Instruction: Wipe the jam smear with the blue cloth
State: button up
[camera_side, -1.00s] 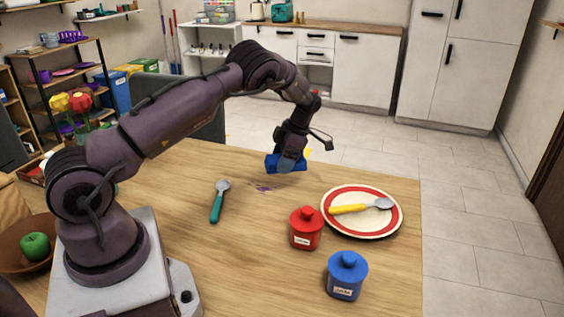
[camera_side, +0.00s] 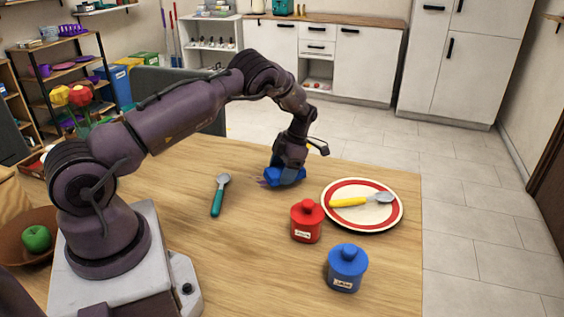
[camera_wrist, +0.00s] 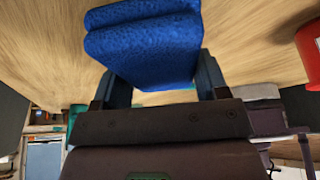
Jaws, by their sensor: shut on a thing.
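My gripper (camera_side: 287,170) is shut on the blue cloth (camera_side: 284,178), a folded pad. In the side view the cloth is down at the table, at the right edge of the jam smear. The jam smear (camera_side: 262,183) is a small purple mark, and only its left part shows beside the cloth; the rest is hidden. In the wrist view the blue cloth (camera_wrist: 148,45) fills the space between the two fingers, with wooden table around it. I cannot tell how firmly the cloth presses on the table.
A teal-handled spoon (camera_side: 218,195) lies left of the cloth. A red-rimmed plate (camera_side: 378,220) with a yellow-handled spoon (camera_side: 352,201) is to the right. A red jar (camera_side: 306,222) and a blue jar (camera_side: 346,268) stand nearer the camera. The table (camera_side: 240,260) is clear at front centre.

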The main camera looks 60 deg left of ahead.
aim_at(254, 181)
jog(key=shift+f, duration=0.95)
jog(key=shift+s+a+f, duration=0.3)
jog(key=shift+s+a, duration=0.15)
jog(key=shift+a, duration=0.05)
jog(key=shift+c, duration=0.3)
jog(key=shift+s+a, duration=1.35)
jog(key=shift+s, duration=0.05)
jog(key=shift+s+a, duration=0.8)
jog(key=shift+s+a+r, duration=0.1)
jog(key=shift+s+a, duration=1.05)
jog(key=shift+a, duration=0.05)
jog(key=shift+w+d, duration=3.9)
jog(key=shift+d, duration=0.05)
jog(key=shift+s+a+r, duration=0.1)
jog(key=shift+r, duration=3.85)
